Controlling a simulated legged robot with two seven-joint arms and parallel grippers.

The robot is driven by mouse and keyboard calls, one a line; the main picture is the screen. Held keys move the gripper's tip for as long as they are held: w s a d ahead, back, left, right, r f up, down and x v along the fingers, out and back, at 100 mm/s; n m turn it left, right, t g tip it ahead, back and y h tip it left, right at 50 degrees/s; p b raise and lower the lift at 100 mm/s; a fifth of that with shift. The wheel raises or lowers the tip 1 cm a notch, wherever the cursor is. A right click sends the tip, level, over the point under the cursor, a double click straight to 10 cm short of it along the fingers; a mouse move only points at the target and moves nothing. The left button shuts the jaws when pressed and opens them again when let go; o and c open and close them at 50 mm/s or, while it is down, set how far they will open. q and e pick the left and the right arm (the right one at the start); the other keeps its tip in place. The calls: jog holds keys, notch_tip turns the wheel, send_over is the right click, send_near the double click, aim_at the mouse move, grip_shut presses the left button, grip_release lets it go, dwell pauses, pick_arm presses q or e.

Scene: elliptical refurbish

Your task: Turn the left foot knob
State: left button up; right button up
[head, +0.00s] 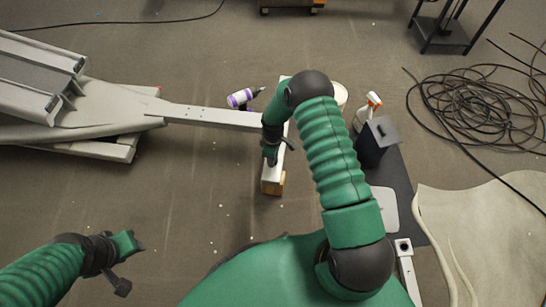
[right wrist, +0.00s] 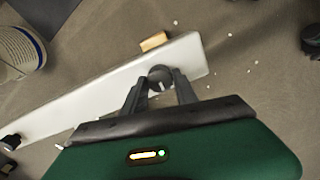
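The white foot bar (head: 284,112) of the elliptical lies crosswise at the end of the long grey frame beam. A round black knob (right wrist: 160,77) with a small light mark sits near one end of the bar in the right wrist view. My right gripper (head: 270,153) is over the near end of the bar. In the right wrist view its fingers (right wrist: 161,85) flank the knob closely, one on each side, and appear shut on it. A second dark knob (right wrist: 10,141) is at the bar's far end. My left gripper (head: 136,242) is away from the bar, at lower left; its fingers are unclear.
A wooden block (head: 272,183) is under the bar's near end. A purple and white drill (head: 241,98) lies left of the bar. A spray bottle (head: 369,108), a black box (head: 377,139) and coiled cable (head: 480,105) are right. Open floor lies between my left gripper and the bar.

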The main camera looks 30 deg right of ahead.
grip_shut()
jog(key=shift+m, duration=0.3)
